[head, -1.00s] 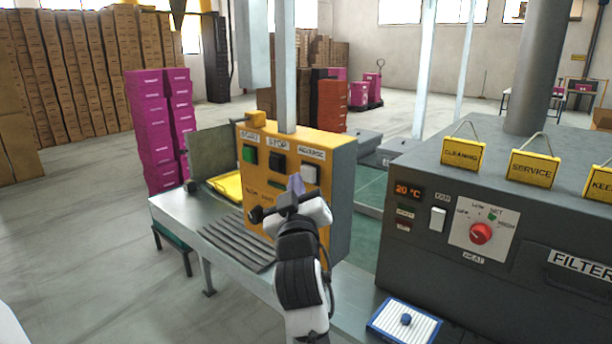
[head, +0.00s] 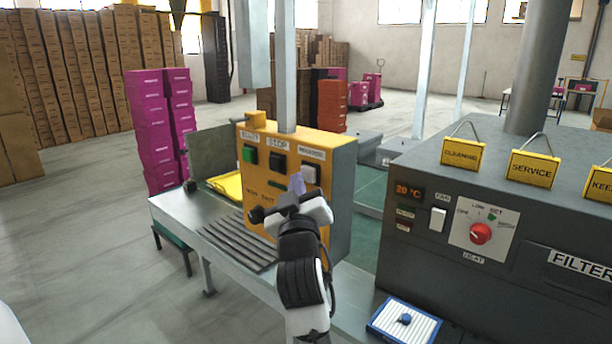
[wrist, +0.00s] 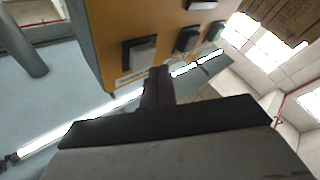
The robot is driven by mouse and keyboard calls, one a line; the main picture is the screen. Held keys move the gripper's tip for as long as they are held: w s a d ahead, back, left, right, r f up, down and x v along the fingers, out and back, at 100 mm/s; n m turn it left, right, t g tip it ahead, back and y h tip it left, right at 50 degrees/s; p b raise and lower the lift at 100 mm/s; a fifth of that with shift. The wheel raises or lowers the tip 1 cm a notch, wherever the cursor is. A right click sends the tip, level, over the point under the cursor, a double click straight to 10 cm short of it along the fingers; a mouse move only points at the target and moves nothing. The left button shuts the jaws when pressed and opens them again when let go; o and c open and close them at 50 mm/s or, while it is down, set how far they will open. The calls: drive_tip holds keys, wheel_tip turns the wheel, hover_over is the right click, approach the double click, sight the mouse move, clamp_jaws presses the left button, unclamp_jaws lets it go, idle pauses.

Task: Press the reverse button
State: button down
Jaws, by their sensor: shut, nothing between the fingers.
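The yellow control box (head: 338,200) stands on the metal bench. Its reverse button (head: 311,174) is a pale square in a dark frame, under the label at the box's right side. Left of it are the black stop button (head: 277,163) and the green start button (head: 249,154). My gripper (head: 298,184) is shut and empty, in front of the box, its tips just left of and below the reverse button in the picture. In the wrist view the shut fingers (wrist: 159,74) point toward the panel near the reverse button (wrist: 141,53). I cannot tell whether they touch it.
The dark filter machine (head: 480,195) with a red heat knob (head: 480,233) stands to the right. A blue-edged tray (head: 403,322) is at its foot. A yellow tray (head: 226,186) lies behind the box's left side. Magenta boxes (head: 157,130) are stacked at the left.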

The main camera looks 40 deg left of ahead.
drive_tip(key=shift+w, duration=0.3)
